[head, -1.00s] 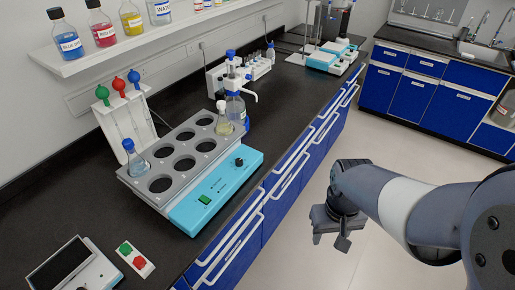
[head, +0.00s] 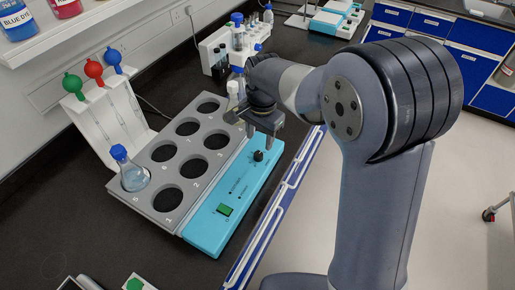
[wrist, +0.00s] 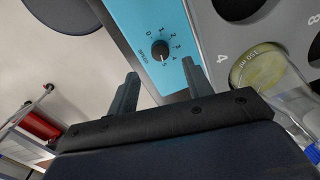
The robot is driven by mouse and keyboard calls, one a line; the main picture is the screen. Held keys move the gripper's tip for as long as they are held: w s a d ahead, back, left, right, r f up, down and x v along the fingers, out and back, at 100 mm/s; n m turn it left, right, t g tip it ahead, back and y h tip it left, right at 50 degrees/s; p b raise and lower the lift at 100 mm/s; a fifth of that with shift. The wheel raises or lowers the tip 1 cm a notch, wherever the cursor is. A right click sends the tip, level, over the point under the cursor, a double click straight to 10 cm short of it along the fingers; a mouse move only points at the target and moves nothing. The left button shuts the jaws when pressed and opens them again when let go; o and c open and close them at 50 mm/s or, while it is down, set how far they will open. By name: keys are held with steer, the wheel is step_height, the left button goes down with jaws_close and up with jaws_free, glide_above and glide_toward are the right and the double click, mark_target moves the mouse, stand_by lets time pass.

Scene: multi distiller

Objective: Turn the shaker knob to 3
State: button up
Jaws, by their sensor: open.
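The shaker (head: 214,224) stands on the black bench, with a light-blue front and a grey rack on top. Its small black knob (head: 258,156) is on the blue face towards the far end. In the wrist view the knob (wrist: 160,49) sits inside a dial printed 0 to 5. A pale mark on it seems to face the 5, though it is small. My gripper (head: 264,132) is open and empty above the knob. In the wrist view my gripper's fingertips (wrist: 160,70) are apart, with the knob beyond the gap between them, not touched.
A flask with a blue cap (head: 132,172) stands in a near rack hole. Another flask (wrist: 258,68) is in the rack close to my gripper. A green switch (head: 224,210) is on the shaker's near end. Pipettes (head: 94,70) stand behind.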

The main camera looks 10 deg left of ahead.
mark_target(259, 154)
step_height(259, 154, down, 7)
steer(key=shift+w+a+r+p, duration=0.1)
steer(key=shift+p, duration=0.2)
steer(key=c, duration=1)
